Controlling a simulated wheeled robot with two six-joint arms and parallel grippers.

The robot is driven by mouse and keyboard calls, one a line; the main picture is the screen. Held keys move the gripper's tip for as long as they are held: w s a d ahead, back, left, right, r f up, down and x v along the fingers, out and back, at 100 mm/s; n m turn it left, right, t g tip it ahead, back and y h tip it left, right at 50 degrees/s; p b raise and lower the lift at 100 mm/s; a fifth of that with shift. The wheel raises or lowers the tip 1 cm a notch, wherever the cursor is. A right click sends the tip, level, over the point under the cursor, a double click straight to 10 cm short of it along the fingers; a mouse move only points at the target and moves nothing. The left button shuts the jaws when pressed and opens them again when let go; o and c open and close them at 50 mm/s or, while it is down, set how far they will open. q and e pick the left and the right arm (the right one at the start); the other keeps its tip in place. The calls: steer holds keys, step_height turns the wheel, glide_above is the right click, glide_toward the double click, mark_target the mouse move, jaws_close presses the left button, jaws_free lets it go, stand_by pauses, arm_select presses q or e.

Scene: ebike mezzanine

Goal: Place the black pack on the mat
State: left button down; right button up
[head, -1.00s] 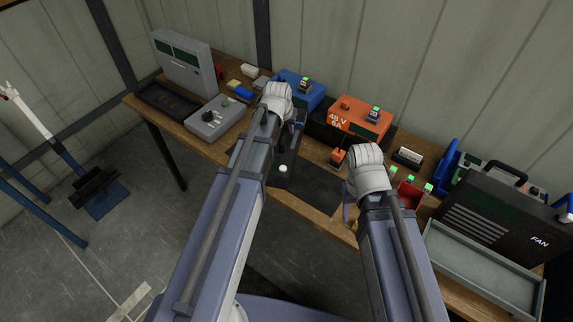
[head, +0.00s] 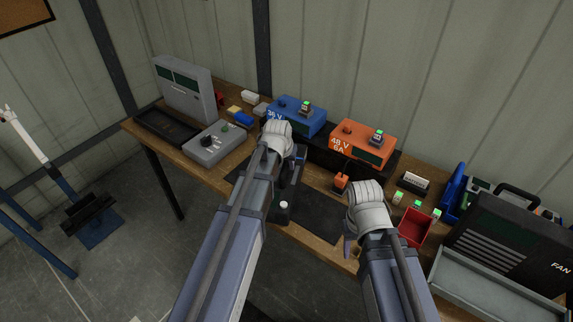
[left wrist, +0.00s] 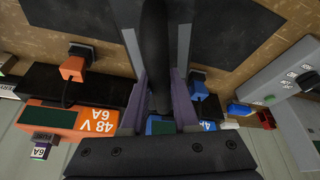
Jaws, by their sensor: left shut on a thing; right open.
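The black pack (head: 283,213) is a long dark block with a white round knob on it. My left gripper (left wrist: 158,100) is shut on it; in the left wrist view the pack (left wrist: 154,50) lies between the purple fingers. The dark mat (head: 318,217) lies on the bench's front part, and the pack is over its left portion; I cannot tell whether they touch. The mat also shows in the left wrist view (left wrist: 235,30). My right gripper (head: 349,246) is open near the mat's right edge, mostly hidden behind its wrist.
A blue charger (head: 296,116) and an orange charger (head: 362,143) stand behind the mat, with an orange connector (head: 341,182) before them. A grey control box (head: 215,143) is left. A red bin (head: 414,228) and black FAN case (head: 505,243) are right. The mat's right part looks bare.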

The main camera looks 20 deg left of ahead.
arm_select(q)
steer(key=shift+f, duration=0.1)
steer(key=shift+f+b, duration=1.75)
steer(key=shift+b, duration=0.05)
steer(key=shift+f, duration=0.1)
steer(key=c, duration=1.1)
jaws_free()
steer(key=o, duration=0.3)
steer(key=shift+s, duration=0.15)
steer(key=shift+o, duration=0.7)
